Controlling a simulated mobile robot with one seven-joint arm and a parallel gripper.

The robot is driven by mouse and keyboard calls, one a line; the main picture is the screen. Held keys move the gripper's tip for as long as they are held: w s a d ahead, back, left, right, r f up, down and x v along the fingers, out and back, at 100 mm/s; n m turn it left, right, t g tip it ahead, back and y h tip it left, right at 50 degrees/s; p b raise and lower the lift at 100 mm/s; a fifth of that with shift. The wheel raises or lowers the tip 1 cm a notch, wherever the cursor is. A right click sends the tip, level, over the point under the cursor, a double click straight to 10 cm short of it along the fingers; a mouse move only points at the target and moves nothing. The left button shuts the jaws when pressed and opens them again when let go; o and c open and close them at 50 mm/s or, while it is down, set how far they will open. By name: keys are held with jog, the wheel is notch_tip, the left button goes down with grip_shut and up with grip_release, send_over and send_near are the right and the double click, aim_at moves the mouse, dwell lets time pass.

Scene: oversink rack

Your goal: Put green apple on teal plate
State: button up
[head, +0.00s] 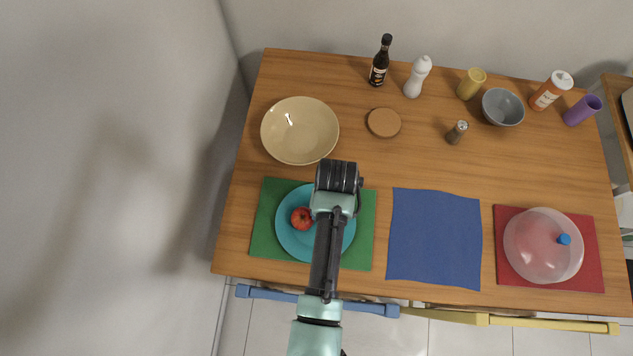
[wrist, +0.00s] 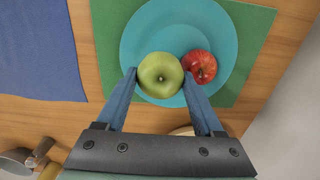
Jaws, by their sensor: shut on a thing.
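The teal plate (head: 293,240) lies on a green placemat at the left front of the table. It also fills the upper middle of the wrist view (wrist: 205,22). A red apple (head: 302,219) is on the plate, and shows in the wrist view (wrist: 200,66). The green apple (wrist: 160,72) is held between the two blue fingers of my gripper (wrist: 160,80), over the plate's edge beside the red apple. I cannot tell whether it touches the plate. In the head view my arm hides the green apple, the fingers and part of the plate.
A large beige bowl (head: 299,131) stands just behind the plate. A bare blue mat (head: 434,238) lies to the right. A clear dome (head: 543,246) covers the red mat (head: 590,270) further right. Bottles, cups and a grey bowl (head: 503,107) line the back.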

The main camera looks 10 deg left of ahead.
jog(key=shift+f+b, duration=0.85)
jog(key=shift+f, duration=0.4)
dwell(0.3)
jog(key=o, duration=1.4)
